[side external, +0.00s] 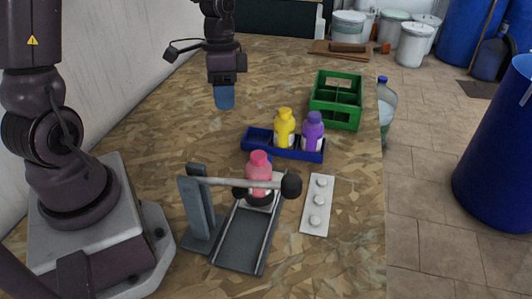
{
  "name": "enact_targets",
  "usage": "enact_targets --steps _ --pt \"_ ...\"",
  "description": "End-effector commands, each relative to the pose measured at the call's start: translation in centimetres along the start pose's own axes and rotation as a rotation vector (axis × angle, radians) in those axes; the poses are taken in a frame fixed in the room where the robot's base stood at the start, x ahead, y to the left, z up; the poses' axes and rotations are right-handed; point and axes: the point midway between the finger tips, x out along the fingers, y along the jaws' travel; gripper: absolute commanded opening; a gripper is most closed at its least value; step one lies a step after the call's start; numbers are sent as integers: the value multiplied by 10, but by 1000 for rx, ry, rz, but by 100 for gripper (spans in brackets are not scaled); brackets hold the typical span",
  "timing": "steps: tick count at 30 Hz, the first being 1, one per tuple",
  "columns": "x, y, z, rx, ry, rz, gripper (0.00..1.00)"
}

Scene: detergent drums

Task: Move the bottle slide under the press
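A pink bottle (259,170) stands upright on the far part of a low slide track (244,240), behind the press lever. The moving plate under the bottle is mostly hidden by the lever, so I cannot tell its exact place. The press (198,215) has a grey upright at the track's left and a light lever bar (235,183) across it, ending in a black knob (291,186). My gripper (224,98) is above the table, behind and left of the bottle, apart from everything. Its blue fingertips overlap in this view, so its opening does not show.
A blue tray (257,140) holds a yellow bottle (284,128) and a purple bottle (313,132) behind the press. A green crate (335,117) stands farther back right. A white strip (317,229) with three round caps lies right of the track. The table's left middle is clear.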

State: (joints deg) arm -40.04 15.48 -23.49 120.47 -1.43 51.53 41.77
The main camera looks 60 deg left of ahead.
Motion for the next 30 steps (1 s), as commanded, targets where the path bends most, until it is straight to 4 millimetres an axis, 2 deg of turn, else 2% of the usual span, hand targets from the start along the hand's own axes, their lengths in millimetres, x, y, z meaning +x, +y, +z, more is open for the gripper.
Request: enact_targets --steps 1,3,6,10,13,18,22,30 --pt "14 -11 -8 104 18 64 37" --pt "28 -23 -20 294 69 126 37" --pt "39 -32 -39 568 157 162 37" --pt "33 -36 -60 887 231 124 37" --pt "29 -39 -63 1043 246 92 37" --pt "32 -38 -63 1158 252 82 37" --pt "44 -34 -65 1166 252 83 37" --pt "97 -24 -73 1164 251 86 37"
